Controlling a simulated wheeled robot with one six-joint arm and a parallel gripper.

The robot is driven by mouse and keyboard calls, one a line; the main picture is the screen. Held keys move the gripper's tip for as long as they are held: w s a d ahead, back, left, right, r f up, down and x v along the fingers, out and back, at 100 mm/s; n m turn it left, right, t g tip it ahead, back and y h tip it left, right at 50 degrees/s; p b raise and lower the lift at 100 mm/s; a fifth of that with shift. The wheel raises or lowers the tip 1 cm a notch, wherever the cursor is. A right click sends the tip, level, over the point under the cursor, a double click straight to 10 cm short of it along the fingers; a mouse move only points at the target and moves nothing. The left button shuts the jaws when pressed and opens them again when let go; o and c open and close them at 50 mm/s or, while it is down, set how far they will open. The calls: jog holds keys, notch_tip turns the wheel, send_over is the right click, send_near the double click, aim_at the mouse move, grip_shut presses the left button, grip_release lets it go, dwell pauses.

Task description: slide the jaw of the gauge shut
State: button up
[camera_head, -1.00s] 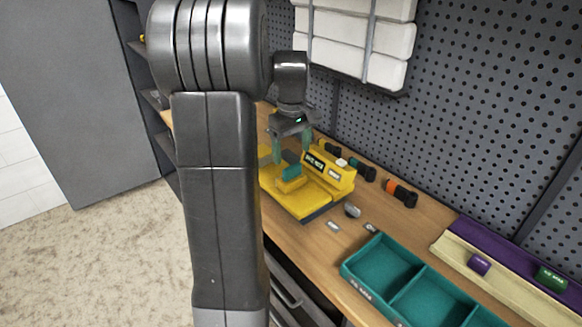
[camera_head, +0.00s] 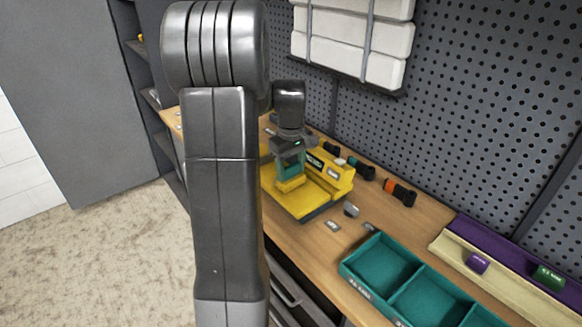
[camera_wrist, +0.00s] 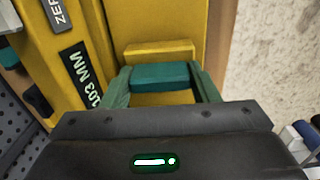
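The yellow gauge (camera_head: 318,198) stands on the workbench. Its teal block (camera_wrist: 160,75), which looks like the jaw, sits beside a raised yellow block (camera_wrist: 158,50). In the wrist view a narrow yellow strip shows on the near side of the teal block. My gripper (camera_head: 290,168) is lowered over the gauge with its green fingers on either side of the teal block; they also show in the wrist view (camera_wrist: 161,86). No clear gap shows between fingers and block, but I cannot tell whether they grip it. A label reading 103 MM (camera_wrist: 82,75) is on the gauge body.
A teal divided tray (camera_head: 385,262) lies to the right of the gauge. Dark cylindrical tools, one with an orange band (camera_head: 399,192), lie behind it along the pegboard (camera_head: 480,110). Small grey pieces (camera_head: 351,209) lie close to the gauge's right side.

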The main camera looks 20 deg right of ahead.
jog(key=c, duration=0.3)
jog(key=w+a+p, duration=0.1)
jog(key=w, duration=0.2)
jog(key=w+a+p, duration=0.1)
jog(key=w, duration=0.2)
jog(key=w+a+p, duration=0.1)
jog(key=w, duration=0.2)
jog(key=shift+w+a+r, duration=0.1)
jog(key=shift+w+a, duration=0.05)
jog(key=shift+w, duration=0.25)
jog(key=o, duration=1.4)
jog(key=shift+w+a, duration=0.1)
jog(key=shift+w, duration=0.05)
notch_tip(320, 180, up, 14)
jog(key=shift+f+b, duration=0.15)
jog(key=shift+b, duration=0.15)
